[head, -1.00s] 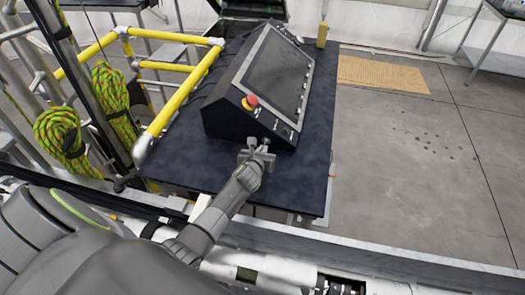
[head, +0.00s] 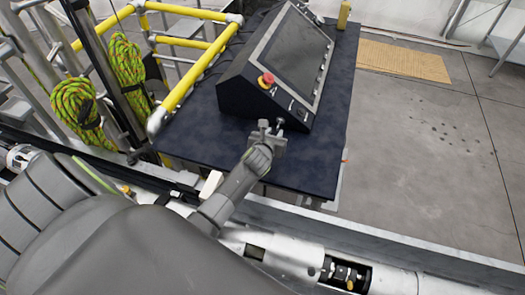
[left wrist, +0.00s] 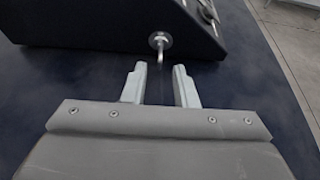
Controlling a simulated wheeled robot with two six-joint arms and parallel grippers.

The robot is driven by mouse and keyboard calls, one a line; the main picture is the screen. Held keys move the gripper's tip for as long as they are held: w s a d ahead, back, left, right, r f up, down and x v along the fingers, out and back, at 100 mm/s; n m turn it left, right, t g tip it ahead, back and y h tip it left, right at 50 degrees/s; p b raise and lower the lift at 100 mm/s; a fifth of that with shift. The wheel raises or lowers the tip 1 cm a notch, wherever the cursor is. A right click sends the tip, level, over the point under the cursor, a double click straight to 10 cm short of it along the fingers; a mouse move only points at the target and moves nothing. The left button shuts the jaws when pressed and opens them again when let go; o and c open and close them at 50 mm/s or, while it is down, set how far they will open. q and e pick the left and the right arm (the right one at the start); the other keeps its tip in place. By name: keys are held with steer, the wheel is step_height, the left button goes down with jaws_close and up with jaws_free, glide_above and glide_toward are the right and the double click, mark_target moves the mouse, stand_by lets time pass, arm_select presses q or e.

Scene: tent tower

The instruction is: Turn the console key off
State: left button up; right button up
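The console (head: 285,60) is a black sloped box with a large dark screen, standing on a dark blue table (head: 195,120). In the left wrist view a small metal key (left wrist: 160,42) sticks out of the console's near face (left wrist: 100,22), its bow hanging down. My left gripper (head: 270,128) is at the console's near side. In the left wrist view its two fingers (left wrist: 159,84) are apart with nothing between them, and the key is just beyond the tips, in line with the gap. My right gripper is not in view.
A red emergency button (head: 266,80) sits on the console's near left corner. Yellow railing (head: 195,75) and coiled rope (head: 75,105) stand to the left. A yellow object (head: 344,14) stands at the table's far end. Open concrete floor lies to the right.

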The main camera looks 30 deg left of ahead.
arm_select(q)
steer(key=b+v, duration=0.1)
steer(key=v, duration=1.3)
steer(key=shift+s+b, duration=0.2)
steer(key=shift+b, duration=0.2)
steer(key=shift+d, duration=0.1)
